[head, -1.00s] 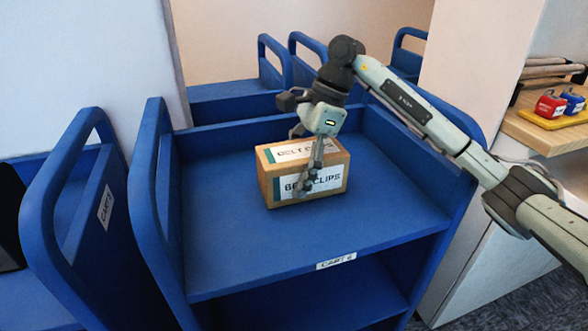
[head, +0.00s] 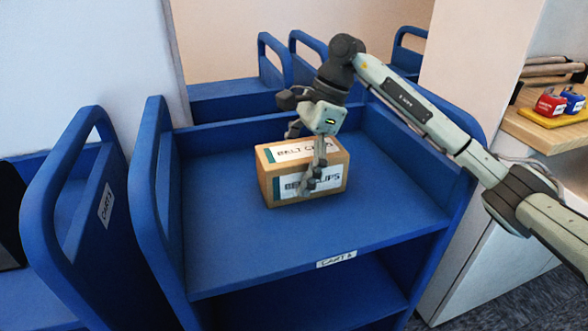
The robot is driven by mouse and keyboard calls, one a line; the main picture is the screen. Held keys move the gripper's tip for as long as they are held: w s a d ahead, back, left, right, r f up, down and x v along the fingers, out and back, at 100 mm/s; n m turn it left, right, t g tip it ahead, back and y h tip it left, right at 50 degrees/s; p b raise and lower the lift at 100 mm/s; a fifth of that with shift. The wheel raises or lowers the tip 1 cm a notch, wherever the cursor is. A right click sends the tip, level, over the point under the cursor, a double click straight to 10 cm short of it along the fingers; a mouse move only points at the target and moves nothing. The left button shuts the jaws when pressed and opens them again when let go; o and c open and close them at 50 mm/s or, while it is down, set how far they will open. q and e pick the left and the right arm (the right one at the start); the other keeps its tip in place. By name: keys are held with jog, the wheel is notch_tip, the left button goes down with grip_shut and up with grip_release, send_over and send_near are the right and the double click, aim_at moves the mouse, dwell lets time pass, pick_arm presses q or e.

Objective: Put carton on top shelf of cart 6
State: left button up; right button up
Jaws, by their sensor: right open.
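The carton (head: 275,188) is a brown box with white labels reading "BELT CLIPS". It rests on the top shelf (head: 375,232) of the blue cart whose front-edge label (head: 337,259) appears to read CART 6. My right gripper (head: 308,180) is at the carton from above, with one finger in front of its front face. The other finger is largely hidden behind the carton. The gripper is open. My left gripper is not in view.
Another blue cart (head: 72,210) stands close on the left. More blue carts (head: 273,62) stand behind. A wooden shelf (head: 545,132) at the right holds red and blue items on a yellow tray (head: 555,122). The top shelf is clear around the carton.

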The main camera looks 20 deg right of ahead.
aim_at(303, 149)
jog(key=v, duration=1.1)
jog(key=shift+b, duration=0.4)
jog(key=shift+d+r, duration=0.15)
jog(key=shift+r, duration=0.35)
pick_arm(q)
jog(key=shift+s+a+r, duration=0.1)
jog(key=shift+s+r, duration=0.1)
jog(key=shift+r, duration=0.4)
